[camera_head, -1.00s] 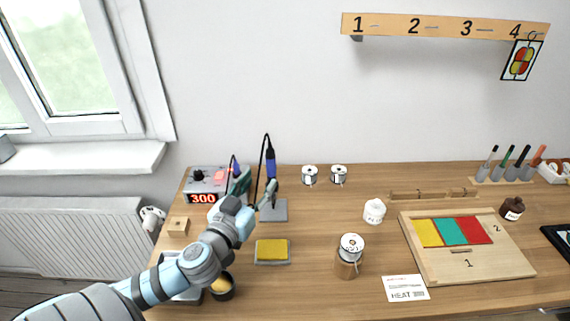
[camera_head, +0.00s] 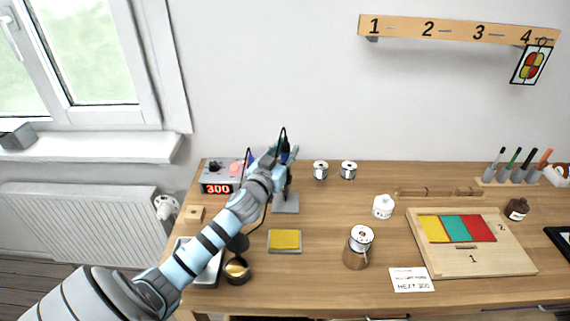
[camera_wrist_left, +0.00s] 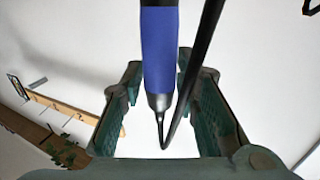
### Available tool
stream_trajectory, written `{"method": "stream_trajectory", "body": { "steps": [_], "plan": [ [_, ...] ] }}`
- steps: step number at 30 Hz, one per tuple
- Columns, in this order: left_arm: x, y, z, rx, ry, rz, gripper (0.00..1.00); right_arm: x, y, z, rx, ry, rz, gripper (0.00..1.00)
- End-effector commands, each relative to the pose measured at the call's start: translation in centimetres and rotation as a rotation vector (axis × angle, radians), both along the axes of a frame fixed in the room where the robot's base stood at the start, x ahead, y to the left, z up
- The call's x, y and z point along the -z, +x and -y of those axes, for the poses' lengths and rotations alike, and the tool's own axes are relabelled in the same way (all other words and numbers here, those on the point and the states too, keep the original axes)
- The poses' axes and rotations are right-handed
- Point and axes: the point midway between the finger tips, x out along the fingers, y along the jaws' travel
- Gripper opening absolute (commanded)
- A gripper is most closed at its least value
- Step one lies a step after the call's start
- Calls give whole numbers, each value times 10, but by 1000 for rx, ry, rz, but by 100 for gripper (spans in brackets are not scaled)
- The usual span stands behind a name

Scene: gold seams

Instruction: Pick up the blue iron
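The blue iron (camera_wrist_left: 159,52) shows large in the left wrist view, a blue handle with a black cable running beside it. It lies between the two fingers of my left gripper (camera_wrist_left: 165,115), with gaps on both sides, so the fingers are open around it. In the head view my left gripper (camera_head: 284,158) is at the back left of the table, over the grey stand plate (camera_head: 286,203). There it hides most of the iron. My right gripper is in neither view.
A control box reading 300 (camera_head: 217,188) stands just left of the gripper. A yellow sponge tray (camera_head: 285,241) and a round dark pot (camera_head: 237,270) lie in front. Spools (camera_head: 320,170) stand to the right. The wooden board (camera_head: 480,262) is far right.

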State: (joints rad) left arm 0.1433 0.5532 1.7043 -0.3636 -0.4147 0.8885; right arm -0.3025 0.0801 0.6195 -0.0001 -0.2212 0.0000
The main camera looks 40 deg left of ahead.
Motion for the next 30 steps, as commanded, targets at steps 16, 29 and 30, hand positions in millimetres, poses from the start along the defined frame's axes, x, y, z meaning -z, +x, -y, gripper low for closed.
{"method": "stream_trajectory", "body": {
  "steps": [16,29,30],
  "plan": [
    [-9,0,0,0,1,2,0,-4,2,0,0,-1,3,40],
    [-116,0,0,0,3,7,0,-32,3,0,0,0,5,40],
    [-129,-1,0,1,3,5,0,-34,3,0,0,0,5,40]
  ]
}}
